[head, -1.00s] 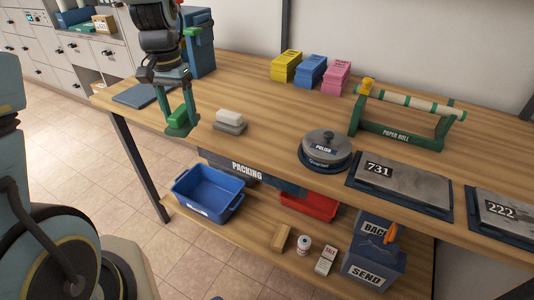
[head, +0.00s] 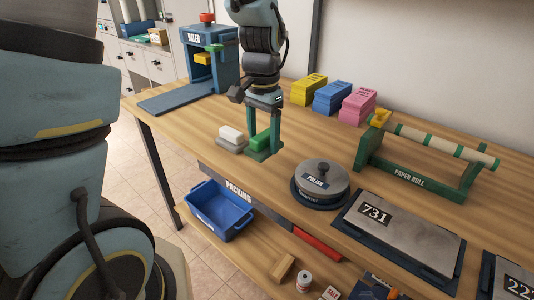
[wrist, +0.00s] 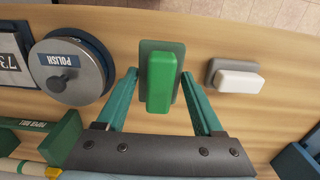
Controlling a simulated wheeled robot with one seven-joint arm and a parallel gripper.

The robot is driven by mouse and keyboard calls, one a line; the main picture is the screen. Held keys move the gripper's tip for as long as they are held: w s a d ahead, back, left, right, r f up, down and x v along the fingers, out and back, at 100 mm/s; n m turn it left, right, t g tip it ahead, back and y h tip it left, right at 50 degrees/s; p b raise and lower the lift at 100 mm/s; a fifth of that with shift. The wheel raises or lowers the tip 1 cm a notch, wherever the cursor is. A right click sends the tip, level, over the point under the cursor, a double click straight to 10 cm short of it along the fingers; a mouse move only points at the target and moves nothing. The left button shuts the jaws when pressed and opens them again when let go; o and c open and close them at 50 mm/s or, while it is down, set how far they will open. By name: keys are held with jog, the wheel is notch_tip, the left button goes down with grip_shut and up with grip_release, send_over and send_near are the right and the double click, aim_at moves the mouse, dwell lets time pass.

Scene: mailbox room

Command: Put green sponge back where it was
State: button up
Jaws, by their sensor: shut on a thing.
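The green sponge (head: 262,139) is a bright green block on a wider grey-green base (wrist: 147,47). In the wrist view the sponge (wrist: 160,82) stands between the two green fingers of my gripper (wrist: 160,73). The fingertips are at the sides of the base, and my gripper is shut on the sponge piece. In the head view my gripper (head: 262,153) points down at the table, just right of a white block on a grey base (head: 231,134). I cannot tell whether the base touches the tabletop.
A round polish tin (head: 320,184), a paper roll stand (head: 410,172) and a plate marked 731 (head: 400,233) lie to the right. Yellow, blue and pink stacks (head: 333,97) stand behind. A blue baler (head: 207,62) is at left. A blue bin (head: 222,211) sits below.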

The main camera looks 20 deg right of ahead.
aim_at(263, 154)
jog(key=shift+f, duration=2.3)
jog(key=shift+f, duration=0.15)
jog(key=o, duration=1.3)
notch_tip(263, 154, up, 12)
jog(key=shift+r, duration=0.15)
jog(key=a+f+n, duration=0.2)
jog(key=a+n, duration=0.1)
jog(key=a, duration=0.5)
jog(key=w+a+f+n+t, duration=0.1)
jog(key=a+n, duration=0.3)
jog(key=a, duration=0.4)
jog(key=a+f+n, duration=0.3)
jog(key=a+n, duration=0.1)
jog(key=a, duration=0.5)
jog(key=shift+w+f+t, duration=0.2)
jog(key=shift+f+t, duration=0.1)
jog(key=shift+f, duration=0.05)
